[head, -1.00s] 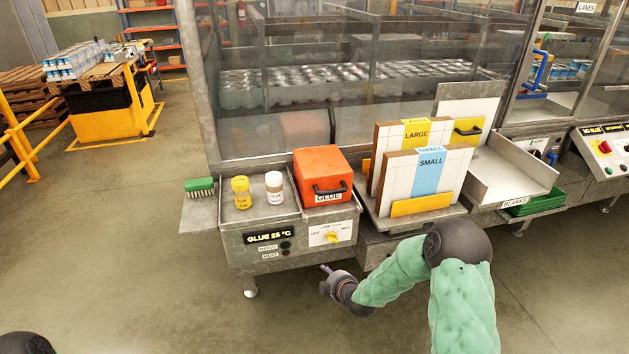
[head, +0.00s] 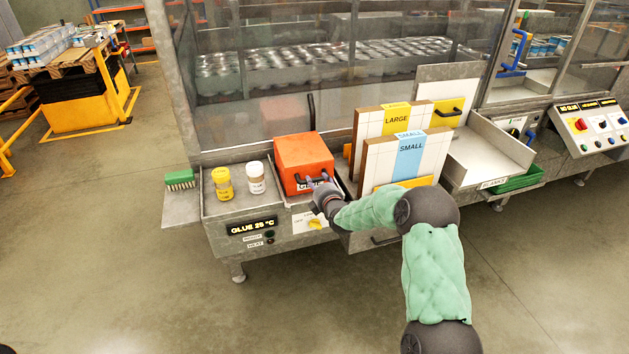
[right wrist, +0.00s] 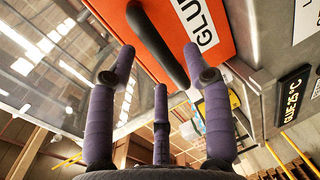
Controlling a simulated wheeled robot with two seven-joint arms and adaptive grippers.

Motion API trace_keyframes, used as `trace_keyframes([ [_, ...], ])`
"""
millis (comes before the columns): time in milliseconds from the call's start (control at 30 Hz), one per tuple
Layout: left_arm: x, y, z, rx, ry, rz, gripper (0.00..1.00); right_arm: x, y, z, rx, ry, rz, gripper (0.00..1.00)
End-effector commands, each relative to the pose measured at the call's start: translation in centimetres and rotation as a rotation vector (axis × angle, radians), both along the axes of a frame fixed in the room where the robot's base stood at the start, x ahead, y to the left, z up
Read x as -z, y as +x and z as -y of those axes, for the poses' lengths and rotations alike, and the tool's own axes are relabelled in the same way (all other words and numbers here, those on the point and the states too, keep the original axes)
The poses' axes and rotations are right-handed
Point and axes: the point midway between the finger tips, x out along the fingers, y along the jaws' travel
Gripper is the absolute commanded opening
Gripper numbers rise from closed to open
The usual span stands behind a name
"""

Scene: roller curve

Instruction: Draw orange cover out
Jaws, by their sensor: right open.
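The orange cover (head: 303,160), labelled GLUE, sits on the steel glue station with a black handle (head: 312,181) on its front. In the right wrist view the orange cover (right wrist: 165,35) fills the upper middle, and its black handle (right wrist: 158,45) runs between my finger tips. My right gripper (head: 323,185) is at the front of the cover, by the handle. In the right wrist view its purple fingers (right wrist: 158,68) are spread open around the handle's line; I cannot tell whether they touch it. My left gripper is not in view.
A yellow-capped jar (head: 222,184), a white jar (head: 256,178) and a green brush (head: 180,179) stand left of the cover. The LARGE and SMALL blanks (head: 405,160) stand close on the right. A clear guard panel rises behind. The floor in front is free.

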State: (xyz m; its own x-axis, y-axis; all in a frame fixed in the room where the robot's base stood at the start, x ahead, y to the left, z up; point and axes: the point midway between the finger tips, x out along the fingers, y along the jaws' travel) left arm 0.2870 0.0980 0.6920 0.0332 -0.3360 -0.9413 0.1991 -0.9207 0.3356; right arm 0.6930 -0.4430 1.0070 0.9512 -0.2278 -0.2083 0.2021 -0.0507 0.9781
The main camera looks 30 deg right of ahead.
Motion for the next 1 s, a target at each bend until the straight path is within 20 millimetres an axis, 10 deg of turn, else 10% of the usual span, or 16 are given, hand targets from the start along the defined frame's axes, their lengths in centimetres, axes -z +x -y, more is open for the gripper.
trace_keyframes([
  [667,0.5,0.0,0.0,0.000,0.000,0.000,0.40,0.8,3.5,0.8,0.000,0.001,-0.001,0.51],
  [867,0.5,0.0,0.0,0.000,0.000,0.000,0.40,0.8,3.5,0.8,0.000,0.001,-0.001,0.00],
  [1000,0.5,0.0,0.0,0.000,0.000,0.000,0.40,0.8,3.4,0.8,0.000,0.001,-0.001,0.00],
])
